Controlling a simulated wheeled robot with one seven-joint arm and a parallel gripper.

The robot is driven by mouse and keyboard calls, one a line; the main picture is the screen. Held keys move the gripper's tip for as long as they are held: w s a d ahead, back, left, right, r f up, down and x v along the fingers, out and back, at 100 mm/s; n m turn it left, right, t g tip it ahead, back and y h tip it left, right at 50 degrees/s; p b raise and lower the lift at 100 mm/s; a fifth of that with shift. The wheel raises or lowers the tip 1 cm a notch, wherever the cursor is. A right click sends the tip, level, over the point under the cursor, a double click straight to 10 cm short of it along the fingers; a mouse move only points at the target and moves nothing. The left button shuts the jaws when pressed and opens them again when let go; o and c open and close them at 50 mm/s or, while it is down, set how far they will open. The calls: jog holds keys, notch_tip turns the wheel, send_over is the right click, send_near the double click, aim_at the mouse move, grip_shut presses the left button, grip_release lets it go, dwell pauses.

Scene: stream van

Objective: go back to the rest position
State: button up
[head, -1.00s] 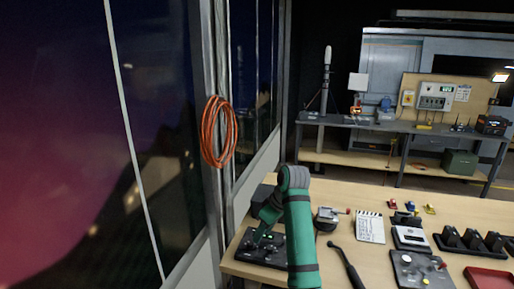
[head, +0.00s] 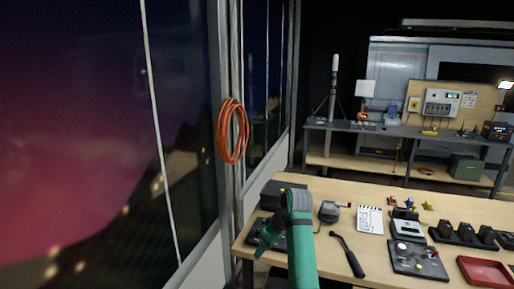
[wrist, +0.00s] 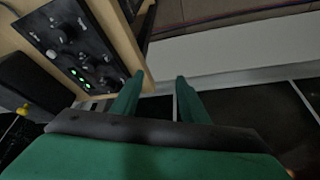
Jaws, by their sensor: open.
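My gripper (head: 262,244) is at the left end of the wooden workbench (head: 350,193), over or beside a black control panel (head: 297,236) that my arm partly hides. In the wrist view my gripper (wrist: 160,80) shows two green fingers standing apart with nothing between them. The black control panel (wrist: 70,45), with knobs and lit green lights, lies to the left of the fingers there. The fingers point past the bench edge (wrist: 118,30) and are apart from the panel.
An orange cable coil (head: 232,130) hangs on the window post.

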jog(key=s+a+f+m+t, duration=0.2)
jog(key=s+a+f, duration=0.1)
jog(key=f, duration=0.8)
jog(key=s+a+f+m+t, duration=0.1)
jog(key=s+a+f, duration=0.2)
jog(key=f, duration=0.7)
jog(key=s+a+f+m+t, duration=0.1)
jog(key=s+f+m+t, duration=0.1)
jog(key=s+f, duration=0.5)
jog(key=s+a+f+m+t, duration=0.15)
jog(key=s+f, duration=0.35)
jog(key=s, duration=0.5)
jog(key=s+d+r+m+t+h, duration=0.1)
jog(key=s+d+r+m+h, duration=0.1)
jog(key=s, duration=0.8)
jog(key=s+d+r+m+t+h, duration=0.1)
jog(key=s+r+t, duration=0.1)
jog(key=s, duration=0.9)
jog(key=s+d+r+t+h, duration=0.1)
jog(key=s+d+r+t, duration=0.1)
jog(key=s+r, duration=1.2)
jog(key=shift+s+d+r, duration=0.15)
jog(key=shift+d+r, duration=0.25)
jog(key=shift+r, duration=0.4)
